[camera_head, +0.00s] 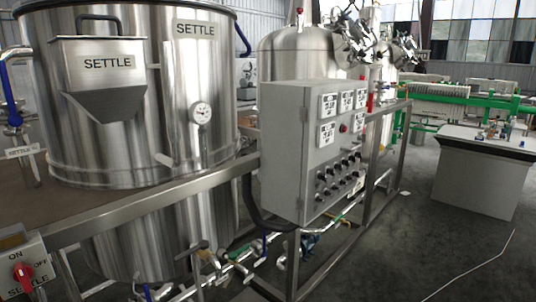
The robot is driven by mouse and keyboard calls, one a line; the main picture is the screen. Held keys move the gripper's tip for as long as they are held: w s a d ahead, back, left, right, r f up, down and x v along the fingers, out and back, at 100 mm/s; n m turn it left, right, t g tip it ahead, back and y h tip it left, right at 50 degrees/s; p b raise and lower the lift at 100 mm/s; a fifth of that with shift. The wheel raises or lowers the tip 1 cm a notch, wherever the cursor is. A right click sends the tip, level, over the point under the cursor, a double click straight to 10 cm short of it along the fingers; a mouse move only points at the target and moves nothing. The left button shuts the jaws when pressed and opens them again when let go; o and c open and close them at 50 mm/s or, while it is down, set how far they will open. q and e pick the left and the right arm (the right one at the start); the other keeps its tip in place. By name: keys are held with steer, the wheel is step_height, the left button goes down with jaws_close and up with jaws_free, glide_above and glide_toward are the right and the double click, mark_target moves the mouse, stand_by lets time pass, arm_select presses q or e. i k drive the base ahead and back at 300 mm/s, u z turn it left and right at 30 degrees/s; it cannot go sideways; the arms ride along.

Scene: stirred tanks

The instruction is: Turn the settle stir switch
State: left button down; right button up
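The settle stir switch (23,272) is a small light-coloured box with a red knob at the lower left edge of the picture. It carries the words ON and OFF above the knob and SETTLE below, partly cut by the frame edge. I cannot tell clearly which word the knob points to. It sits at the near end of the metal frame, below and left of the large steel tank (180,75) marked SETTLE. Neither of my grippers shows in this view.
A metal frame rail (140,205) runs in front of the tank. A grey control panel (300,155) with several dials and knobs stands right of it. Pipes and valves lie low below the rail. The dark floor (430,255) at the right is mostly clear before a grey cabinet (480,175).

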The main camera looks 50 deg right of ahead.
mark_target(329, 171)
steer(key=z, duration=2.05)
